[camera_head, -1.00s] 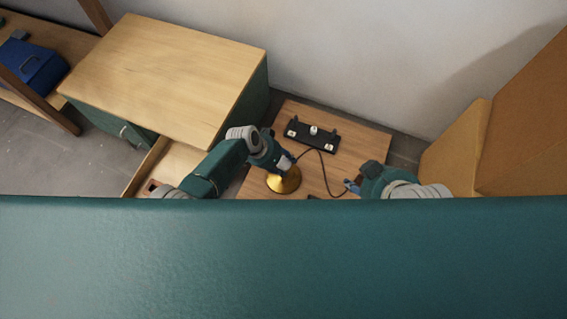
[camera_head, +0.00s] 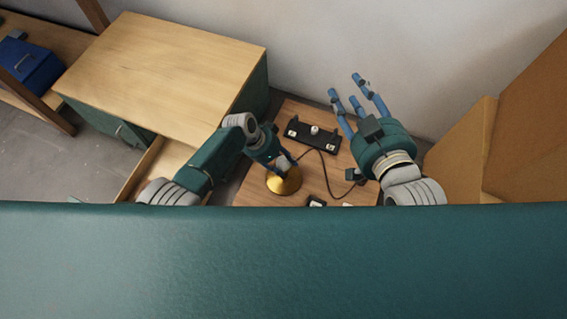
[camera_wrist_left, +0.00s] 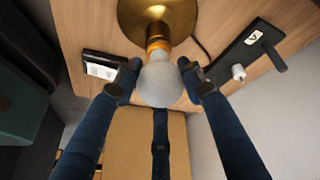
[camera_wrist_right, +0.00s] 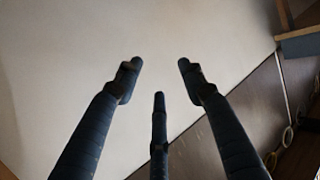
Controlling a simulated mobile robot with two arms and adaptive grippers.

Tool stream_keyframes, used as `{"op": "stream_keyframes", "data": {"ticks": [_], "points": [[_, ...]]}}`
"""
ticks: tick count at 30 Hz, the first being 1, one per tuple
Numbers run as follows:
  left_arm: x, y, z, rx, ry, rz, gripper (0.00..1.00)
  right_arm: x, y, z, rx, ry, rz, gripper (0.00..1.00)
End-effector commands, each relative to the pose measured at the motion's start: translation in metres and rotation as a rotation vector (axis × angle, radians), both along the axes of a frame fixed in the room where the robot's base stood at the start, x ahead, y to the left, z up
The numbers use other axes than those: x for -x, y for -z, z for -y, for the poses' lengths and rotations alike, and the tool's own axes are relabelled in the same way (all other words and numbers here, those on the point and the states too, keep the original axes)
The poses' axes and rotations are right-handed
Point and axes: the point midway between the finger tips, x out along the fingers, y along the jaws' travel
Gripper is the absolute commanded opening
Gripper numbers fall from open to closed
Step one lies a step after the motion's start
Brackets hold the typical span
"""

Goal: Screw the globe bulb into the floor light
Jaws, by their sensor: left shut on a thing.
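The floor light's round brass base (camera_head: 285,184) stands on the wooden board; the base also shows in the left wrist view (camera_wrist_left: 135,18). The white globe bulb (camera_wrist_left: 160,82) sits at the light's brass socket (camera_wrist_left: 158,40), in line with it. Whether its thread is fully seated cannot be told. My left gripper (camera_wrist_left: 160,68) is shut on the globe bulb, with fingers on both sides of the globe. My right gripper (camera_head: 348,88) is open and empty, raised over the board's right side, fingers pointing toward the wall. It also shows empty in the right wrist view (camera_wrist_right: 160,66).
A black holder (camera_head: 313,137) with a white piece lies at the board's back. A dark cable (camera_head: 326,172) curves across the board (camera_head: 350,146). A small dark box (camera_head: 317,201) is at the front. A cabinet (camera_head: 165,75) with an open drawer stands left; cardboard (camera_head: 460,140) stands right.

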Motion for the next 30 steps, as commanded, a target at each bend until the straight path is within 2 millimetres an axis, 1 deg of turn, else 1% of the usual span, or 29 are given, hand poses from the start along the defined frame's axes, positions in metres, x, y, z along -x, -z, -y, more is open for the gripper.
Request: {"op": "stream_keyframes", "data": {"ticks": [1, 6, 10, 16, 21, 25, 27, 30], "points": [[0.000, -0.001, 0.005, 0.009, 0.015, 0.000, 0.09, -0.003, -0.007, -0.002, -0.011, -0.003, 0.040, 0.40], [-0.001, -0.001, 0.005, 0.010, 0.062, 0.001, 0.09, -0.011, -0.040, -0.008, -0.045, -0.012, 0.182, 0.40], [0.000, -0.001, 0.006, 0.010, 0.099, 0.001, 0.09, -0.013, -0.066, -0.012, -0.074, -0.019, 0.293, 0.40], [-0.001, -0.001, 0.006, 0.010, 0.156, 0.000, 0.09, -0.009, -0.105, -0.016, -0.118, -0.029, 0.462, 0.40], [0.000, -0.001, 0.006, 0.011, 0.202, 0.000, 0.09, -0.001, -0.138, -0.018, -0.157, -0.037, 0.606, 0.40], [0.000, -0.002, 0.007, 0.012, 0.228, 0.001, 0.09, 0.006, -0.155, -0.018, -0.178, -0.041, 0.682, 0.40], [0.000, -0.003, 0.007, 0.012, 0.233, 0.001, 0.09, 0.008, -0.160, -0.018, -0.184, -0.042, 0.700, 0.40], [0.000, -0.003, 0.007, 0.013, 0.235, 0.001, 0.09, 0.009, -0.161, -0.018, -0.186, -0.042, 0.706, 0.40]]}}
